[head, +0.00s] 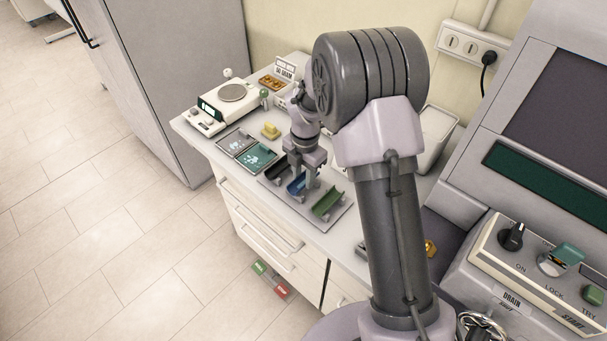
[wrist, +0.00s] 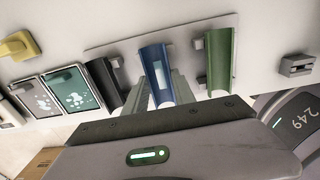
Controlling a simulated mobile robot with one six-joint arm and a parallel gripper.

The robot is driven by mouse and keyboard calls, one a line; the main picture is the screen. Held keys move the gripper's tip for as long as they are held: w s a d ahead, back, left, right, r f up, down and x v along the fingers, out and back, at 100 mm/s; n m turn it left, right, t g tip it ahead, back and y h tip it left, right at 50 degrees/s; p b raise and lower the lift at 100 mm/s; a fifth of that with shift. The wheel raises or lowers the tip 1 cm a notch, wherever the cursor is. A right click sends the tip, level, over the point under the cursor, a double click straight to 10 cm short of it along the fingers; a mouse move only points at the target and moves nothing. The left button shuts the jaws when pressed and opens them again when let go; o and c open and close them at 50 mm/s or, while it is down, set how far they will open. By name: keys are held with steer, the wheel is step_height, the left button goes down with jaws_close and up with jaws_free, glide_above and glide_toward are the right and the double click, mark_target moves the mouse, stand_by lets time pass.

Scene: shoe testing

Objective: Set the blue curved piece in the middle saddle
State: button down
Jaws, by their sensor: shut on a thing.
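The blue curved piece (head: 296,187) is between the black curved piece (head: 277,173) and the green curved piece (head: 327,205), at the middle place of the grey saddle plate (head: 343,211). My gripper (head: 304,175) reaches down from above and is shut on the blue piece. In the wrist view the blue piece (wrist: 153,62) lies between my two fingers (wrist: 160,88), lengthwise like the black (wrist: 103,80) and green (wrist: 219,62) pieces. The middle saddle is hidden, so I cannot tell whether the piece touches it.
A scale (head: 226,100) stands at the back left. A white bin (head: 435,135) is behind my arm. A control box (head: 540,265) is at the right.

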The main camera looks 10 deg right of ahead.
steer(key=shift+f, duration=0.55)
steer(key=c, duration=0.9)
jaws_free()
steer(key=shift+c, duration=0.2)
steer(key=shift+r, duration=0.1)
step_height(320, 180, up, 17)
steer(key=p, duration=0.4)
steer(key=shift+s+d+r+p, duration=0.15)
steer(key=shift+s+r+p, duration=0.1)
steer(key=shift+p, duration=0.1)
steer(key=shift+f, duration=0.1)
